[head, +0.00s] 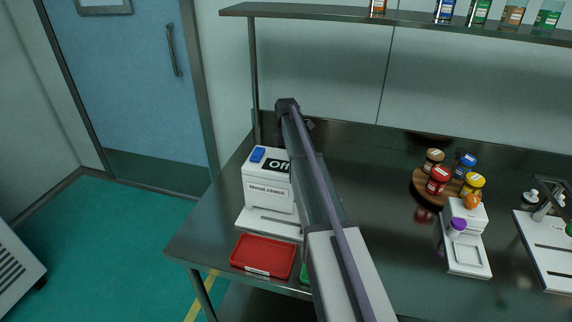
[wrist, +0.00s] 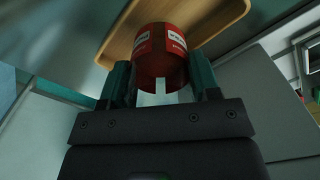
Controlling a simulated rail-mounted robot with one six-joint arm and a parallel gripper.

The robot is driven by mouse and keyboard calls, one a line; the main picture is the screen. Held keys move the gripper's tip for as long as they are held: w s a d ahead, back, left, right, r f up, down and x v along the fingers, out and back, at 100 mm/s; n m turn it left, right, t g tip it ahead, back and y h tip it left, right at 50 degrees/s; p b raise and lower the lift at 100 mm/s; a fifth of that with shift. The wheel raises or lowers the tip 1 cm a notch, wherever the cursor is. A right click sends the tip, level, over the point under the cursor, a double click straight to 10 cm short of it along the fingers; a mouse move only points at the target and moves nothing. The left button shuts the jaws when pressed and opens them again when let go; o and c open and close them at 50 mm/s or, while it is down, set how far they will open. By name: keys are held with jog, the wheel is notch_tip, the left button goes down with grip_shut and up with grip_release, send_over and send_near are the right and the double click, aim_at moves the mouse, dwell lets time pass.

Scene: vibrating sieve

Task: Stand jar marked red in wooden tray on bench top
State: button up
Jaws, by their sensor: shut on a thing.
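In the wrist view a red jar (wrist: 160,50) with white label patches is held between the two fingers of my gripper (wrist: 160,84). A tan wooden tray (wrist: 215,18) with a raised rim shows just beyond the jar. The jar overlaps the tray in this view; I cannot tell whether it touches the tray floor. In the head view my arm reaches over the left part of the bench top (head: 345,165). The gripper's fingers, the held jar and the wooden tray cannot be made out there.
A white "Metal check" device (head: 268,196) stands left of my arm, with a red tray (head: 263,256) in front. A green tray (head: 304,272) is partly hidden. A round wooden stand (head: 420,195) holds several jars at right. A shelf (head: 420,20) with bottles runs above.

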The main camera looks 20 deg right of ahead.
notch_tip(320, 180, down, 4)
jog(key=shift+r+b, duration=0.25)
jog(key=shift+b, duration=0.8)
jog(key=shift+r, duration=0.35)
jog(key=shift+f, duration=0.3)
jog(key=o, duration=1)
jog(key=shift+r, duration=0.1)
notch_tip(320, 180, up, 12)
jog(key=p, duration=1.2)
jog(key=shift+r+p, duration=0.2)
jog(key=shift+p, duration=0.1)
